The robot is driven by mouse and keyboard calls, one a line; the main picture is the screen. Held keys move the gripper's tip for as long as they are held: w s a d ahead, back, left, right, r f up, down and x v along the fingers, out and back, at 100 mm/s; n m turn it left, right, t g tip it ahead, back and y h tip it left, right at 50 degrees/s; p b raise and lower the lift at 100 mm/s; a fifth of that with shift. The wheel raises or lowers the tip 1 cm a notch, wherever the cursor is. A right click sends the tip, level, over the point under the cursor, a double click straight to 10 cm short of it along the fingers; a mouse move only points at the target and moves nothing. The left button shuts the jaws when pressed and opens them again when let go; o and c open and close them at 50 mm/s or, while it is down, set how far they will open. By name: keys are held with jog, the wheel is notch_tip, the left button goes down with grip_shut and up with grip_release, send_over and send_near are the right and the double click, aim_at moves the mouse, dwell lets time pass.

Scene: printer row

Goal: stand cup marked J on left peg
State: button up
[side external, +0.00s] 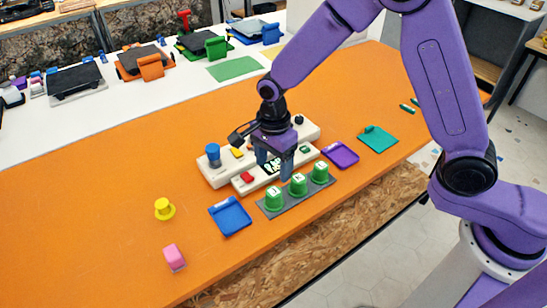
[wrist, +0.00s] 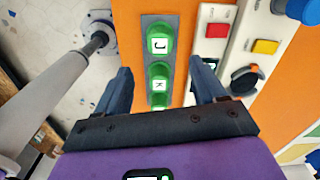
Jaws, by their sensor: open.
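The cup marked J (side external: 272,200) is green with a white label on top and stands at the left end of a grey strip (side external: 292,202). It also shows in the wrist view (wrist: 160,42), at the top of the strip. A second green cup (side external: 298,185) and a third (side external: 320,173) stand in the same row. My gripper (side external: 275,170) is open and empty, above the row's back side. In the wrist view my fingers (wrist: 160,70) lie apart on both sides of the row, near the J cup and the middle cup. I cannot make out a bare left peg.
A white control panel (side external: 213,176) with a blue knob (side external: 213,153) and coloured buttons stands behind the strip. A blue tray (side external: 230,216) lies left, a purple tray (side external: 341,155) and teal tray (side external: 378,139) right. A yellow piece (side external: 165,209) and pink block (side external: 174,257) sit front left.

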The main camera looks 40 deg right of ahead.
jog(key=shift+r, duration=0.7)
jog(key=s+d+r+n, duration=0.3)
jog(key=s+d+n, duration=0.2)
jog(key=s+n, duration=0.3)
jog(key=s+d+r+n, duration=0.3)
jog(key=s+d+n, duration=0.3)
jog(key=s+n, duration=0.3)
jog(key=s+d+r+n, duration=0.3)
jog(key=s+d+n, duration=0.3)
jog(key=s+n, duration=0.3)
jog(key=shift+s+d+r+n, duration=0.15)
jog(key=shift+s+r+n, duration=0.15)
jog(key=shift+n, duration=0.9)
jog(key=shift+w, duration=0.1)
